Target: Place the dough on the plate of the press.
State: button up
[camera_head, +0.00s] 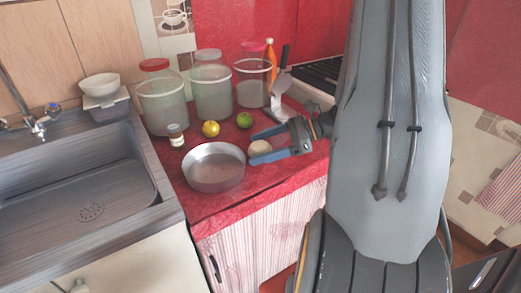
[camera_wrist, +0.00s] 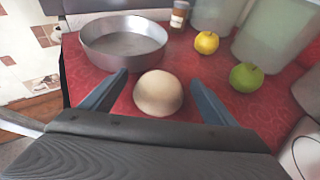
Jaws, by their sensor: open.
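The dough (camera_head: 259,146) is a pale beige ball on the red counter. It also shows in the wrist view (camera_wrist: 158,93). My gripper (camera_head: 252,148) is open, with its blue-grey fingers on either side of the dough. In the wrist view my gripper (camera_wrist: 160,78) shows a gap between each finger and the ball. A pale grey device with an upright dark handle (camera_head: 282,84) stands behind my gripper and may be the press. Its plate is not clear, and part of its base is hidden.
A round metal pan (camera_head: 214,168) sits left of the dough. A yellow fruit (camera_head: 211,128), a green fruit (camera_head: 244,120) and a small brown jar (camera_head: 176,135) stand behind. Large jars (camera_head: 212,90) line the wall. A sink (camera_head: 80,190) is at left.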

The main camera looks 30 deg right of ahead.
aim_at(261, 150)
jog(key=c, duration=1.3)
jog(key=shift+r, duration=0.1)
jog(key=shift+c, duration=0.2)
notch_tip(261, 150, up, 10)
